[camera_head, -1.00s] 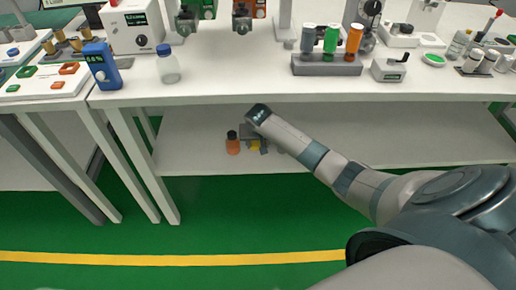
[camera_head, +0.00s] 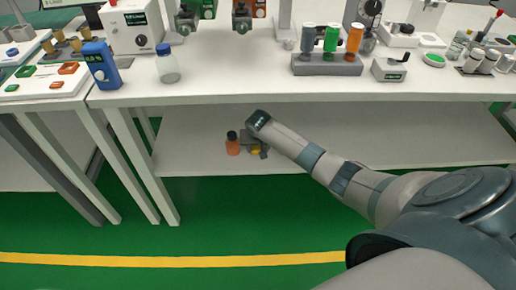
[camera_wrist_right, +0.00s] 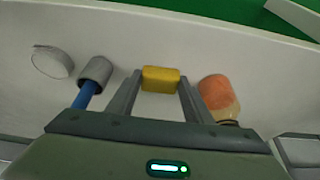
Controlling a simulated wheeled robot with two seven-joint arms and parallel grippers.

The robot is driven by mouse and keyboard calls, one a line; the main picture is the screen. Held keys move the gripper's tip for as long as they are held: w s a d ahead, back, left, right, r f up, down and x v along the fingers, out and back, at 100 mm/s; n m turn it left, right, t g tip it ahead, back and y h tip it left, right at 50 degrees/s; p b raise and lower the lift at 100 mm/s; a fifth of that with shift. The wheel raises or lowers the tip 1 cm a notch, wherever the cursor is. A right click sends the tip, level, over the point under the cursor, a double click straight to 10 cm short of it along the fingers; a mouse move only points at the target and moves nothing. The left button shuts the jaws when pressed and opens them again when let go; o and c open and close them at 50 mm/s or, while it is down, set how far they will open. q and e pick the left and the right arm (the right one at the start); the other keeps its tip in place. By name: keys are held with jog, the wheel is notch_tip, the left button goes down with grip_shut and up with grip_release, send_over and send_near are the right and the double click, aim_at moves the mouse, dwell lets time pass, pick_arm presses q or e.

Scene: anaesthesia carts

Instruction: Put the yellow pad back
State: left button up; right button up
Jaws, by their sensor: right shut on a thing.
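My right gripper (camera_head: 255,144) is low at the lower shelf, under the table top. The yellow pad (camera_head: 256,151) shows as a small patch at its fingertips, partly hidden by the gripper. In the right wrist view the yellow pad (camera_wrist_right: 160,77) sits between the two finger tips of my right gripper (camera_wrist_right: 159,86), which is shut on it. Whether the pad touches the shelf is unclear. My left gripper is not in view.
An orange bottle with a dark cap (camera_head: 232,145) stands on the lower shelf (camera_head: 400,140), just left of the gripper. The wrist view also shows a grey-and-blue cylinder (camera_wrist_right: 95,72) and a pale round thing (camera_wrist_right: 52,62). The shelf's right part is clear.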

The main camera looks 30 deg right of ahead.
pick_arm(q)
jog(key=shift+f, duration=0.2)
pick_arm(e)
jog(key=shift+f, duration=0.15)
jog(key=o, duration=1)
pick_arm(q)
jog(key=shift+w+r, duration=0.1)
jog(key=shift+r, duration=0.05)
pick_arm(e)
jog(key=shift+s+a+r, duration=0.1)
jog(key=shift+s+r, duration=0.05)
jog(key=shift+r, duration=0.5)
jog(key=p+v, duration=0.1)
jog(key=v, duration=0.2)
jog(key=shift+r, duration=0.4)
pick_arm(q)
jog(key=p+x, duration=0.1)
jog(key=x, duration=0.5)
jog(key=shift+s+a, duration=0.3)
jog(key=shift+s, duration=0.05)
pick_arm(e)
jog(key=s+a, duration=0.2)
jog(key=s, duration=0.1)
jog(key=s+a, duration=0.2)
jog(key=s, duration=0.2)
jog(key=s+a, duration=0.2)
jog(key=s, duration=0.1)
jog(key=shift+s+a, duration=0.25)
